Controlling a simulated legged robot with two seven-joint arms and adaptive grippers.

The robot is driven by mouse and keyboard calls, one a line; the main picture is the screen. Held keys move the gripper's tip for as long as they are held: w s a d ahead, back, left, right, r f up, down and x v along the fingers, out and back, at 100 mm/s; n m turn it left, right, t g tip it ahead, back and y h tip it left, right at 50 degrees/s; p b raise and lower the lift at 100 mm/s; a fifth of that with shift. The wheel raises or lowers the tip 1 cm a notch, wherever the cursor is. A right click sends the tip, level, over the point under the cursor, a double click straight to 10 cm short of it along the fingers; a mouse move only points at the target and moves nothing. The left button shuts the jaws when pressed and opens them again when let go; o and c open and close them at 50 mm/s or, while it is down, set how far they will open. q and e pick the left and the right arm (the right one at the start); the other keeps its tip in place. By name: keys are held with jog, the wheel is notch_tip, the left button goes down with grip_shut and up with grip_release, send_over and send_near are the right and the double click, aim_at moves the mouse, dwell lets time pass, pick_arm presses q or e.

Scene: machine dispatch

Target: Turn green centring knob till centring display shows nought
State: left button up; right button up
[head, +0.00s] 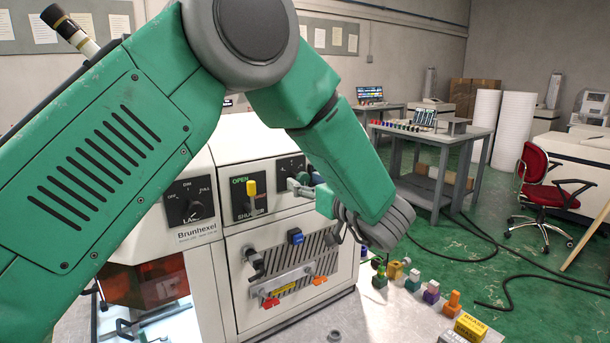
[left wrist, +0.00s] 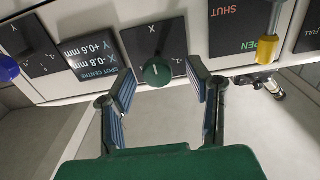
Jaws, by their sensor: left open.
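The green centring knob (left wrist: 157,72), marked X, sits on a black plate on the machine's front panel. A pale pointer line shows on it. The centring display (left wrist: 90,56) beside it, upside down in the left wrist view, reads X -0.8 mm and Y +0.6 mm. My left gripper (left wrist: 161,80) is open, with one fingertip on either side of the knob and a gap showing at both sides. In the head view my left gripper (head: 301,186) is at the panel, where my arm hides the display. My right gripper is not in view.
A yellow shutter lever (left wrist: 267,52) stands out close beside my finger. A blue knob (left wrist: 8,69) is beyond the display. In the head view, a slotted plate (head: 290,262) with clamps is below the panel, and several coloured pieces (head: 431,291) stand on the bench.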

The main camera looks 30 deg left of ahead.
aim_at(302, 182)
pick_arm(q)
jog(key=x, duration=0.3)
jog(key=shift+s+a+f, duration=0.15)
jog(key=shift+s, duration=0.05)
jog(key=shift+w, duration=0.1)
jog(key=d, duration=0.3)
jog(key=shift+w+r, duration=0.1)
jog(key=shift+r, duration=0.3)
jog(key=shift+d+r, duration=0.1)
jog(key=shift+d, duration=0.1)
jog(key=shift+c, duration=0.3)
jog(key=c, duration=0.7)
jog(key=shift+s+a+r, duration=0.1)
jog(key=shift+s+a, duration=0.2)
jog(key=shift+a, duration=0.05)
grip_shut()
jog(key=shift+a, duration=0.35)
jog(key=shift+w+a+f, duration=0.25)
jog(key=shift+a+f, duration=0.05)
jog(key=shift+a, duration=0.1)
jog(key=shift+a+f, duration=0.1)
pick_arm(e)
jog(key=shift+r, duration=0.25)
